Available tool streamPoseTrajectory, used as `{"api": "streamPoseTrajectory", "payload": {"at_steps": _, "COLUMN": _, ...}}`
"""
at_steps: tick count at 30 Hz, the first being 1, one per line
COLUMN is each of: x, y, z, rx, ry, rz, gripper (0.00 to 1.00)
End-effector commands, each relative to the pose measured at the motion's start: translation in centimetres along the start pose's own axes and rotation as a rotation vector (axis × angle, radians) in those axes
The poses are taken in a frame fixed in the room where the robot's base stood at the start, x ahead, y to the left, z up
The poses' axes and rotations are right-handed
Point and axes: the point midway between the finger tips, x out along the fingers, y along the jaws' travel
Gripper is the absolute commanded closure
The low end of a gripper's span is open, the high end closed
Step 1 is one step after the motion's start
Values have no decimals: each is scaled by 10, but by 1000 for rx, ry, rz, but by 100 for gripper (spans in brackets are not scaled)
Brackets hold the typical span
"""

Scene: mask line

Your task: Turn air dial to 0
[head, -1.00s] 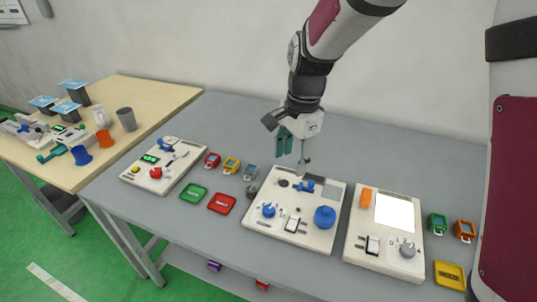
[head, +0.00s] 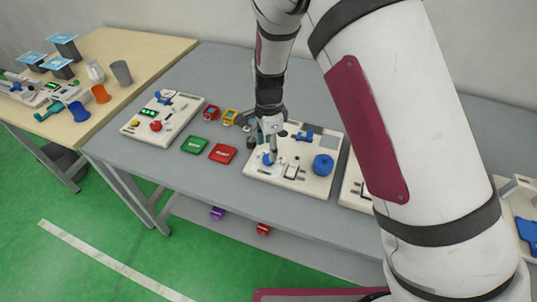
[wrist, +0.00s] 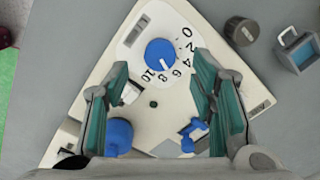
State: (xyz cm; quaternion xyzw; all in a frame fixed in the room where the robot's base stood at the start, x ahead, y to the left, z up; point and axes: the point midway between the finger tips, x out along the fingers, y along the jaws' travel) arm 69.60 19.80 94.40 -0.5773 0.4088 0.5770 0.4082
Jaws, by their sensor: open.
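The air dial is a blue knob (wrist: 160,52) on a white panel (wrist: 222,140), with the numbers 0 to 10 printed around its right and lower side. The 0 is at its upper right. Its exact setting is too small to read. In the head view the blue knob (head: 267,160) is at the panel's front left, partly behind my gripper. My gripper (wrist: 159,64) is open and empty, with its teal fingers on either side of the knob in the wrist view. Whether the fingers touch the knob or are still above it cannot be told.
The same panel carries a larger blue knob (head: 323,164), a white switch (head: 291,172) and a blue lever (head: 303,136). Another panel (head: 139,130) is at left. Green (head: 194,145) and red (head: 222,153) trays lie between. My arm hides the right of the table.

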Motion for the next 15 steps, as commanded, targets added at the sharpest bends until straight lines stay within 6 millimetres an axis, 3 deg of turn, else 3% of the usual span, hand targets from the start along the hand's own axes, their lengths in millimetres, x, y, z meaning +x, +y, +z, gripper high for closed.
{"api": "streamPoseTrajectory", "payload": {"at_steps": 6, "x": 32, "y": 0, "z": 0, "rx": 1, "ry": 0, "rz": 1, "gripper": 49}}
{"api": "streamPoseTrajectory", "payload": {"at_steps": 15, "x": 45, "y": 0, "z": 0, "rx": 0, "ry": -1, "rz": -1, "gripper": 49}}
